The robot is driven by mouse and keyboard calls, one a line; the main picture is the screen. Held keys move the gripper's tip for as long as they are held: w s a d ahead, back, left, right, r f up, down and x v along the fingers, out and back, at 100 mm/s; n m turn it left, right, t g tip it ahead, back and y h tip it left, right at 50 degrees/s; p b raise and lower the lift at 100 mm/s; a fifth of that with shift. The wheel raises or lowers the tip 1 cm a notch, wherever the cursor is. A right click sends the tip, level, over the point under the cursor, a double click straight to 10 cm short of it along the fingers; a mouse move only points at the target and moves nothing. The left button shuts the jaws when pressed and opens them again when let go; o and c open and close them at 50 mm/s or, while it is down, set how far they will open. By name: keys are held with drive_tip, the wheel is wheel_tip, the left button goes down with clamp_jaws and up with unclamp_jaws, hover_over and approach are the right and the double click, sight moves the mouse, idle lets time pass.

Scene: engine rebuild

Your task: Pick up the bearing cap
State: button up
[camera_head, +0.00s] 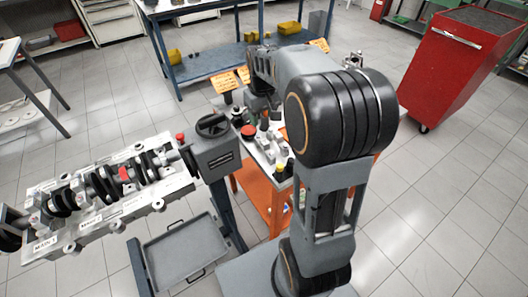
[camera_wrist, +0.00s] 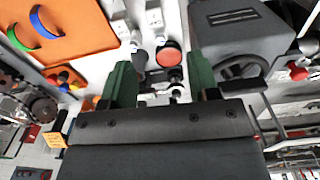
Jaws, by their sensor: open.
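Small grey metal blocks that look like bearing caps (camera_head: 268,147) stand on the orange cart's top in the head view. In the wrist view similar grey blocks (camera_wrist: 154,17) stand beyond my fingers; which one is the task's cap I cannot tell. My gripper (camera_wrist: 161,82) is open, with green fingers apart. A round red knob (camera_wrist: 168,56) and small dark and pale parts show between and beyond the fingers. No cap is visibly held. In the head view my arm hides much of the gripper and part of the cart top.
The engine block (camera_head: 100,208) with its crankshaft sits on a stand at left, with a grey handwheel unit (camera_head: 213,150) beside the cart. A grey tray (camera_head: 183,248) lies below. A red cabinet (camera_head: 452,65) stands at right. An orange mat (camera_wrist: 65,25) holds coloured half-rings.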

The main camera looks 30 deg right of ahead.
sight(264, 141)
drive_tip(key=f, duration=0.6)
drive_tip(key=w+f, duration=0.1)
drive_tip(key=f, duration=0.2)
drive_tip(key=shift+d, duration=0.35)
drive_tip(key=shift+s+f, duration=0.15)
drive_tip(key=shift+f, duration=1.35)
drive_tip(key=shift+s+f, duration=0.15)
drive_tip(key=shift+f, duration=1.3)
clamp_jaws()
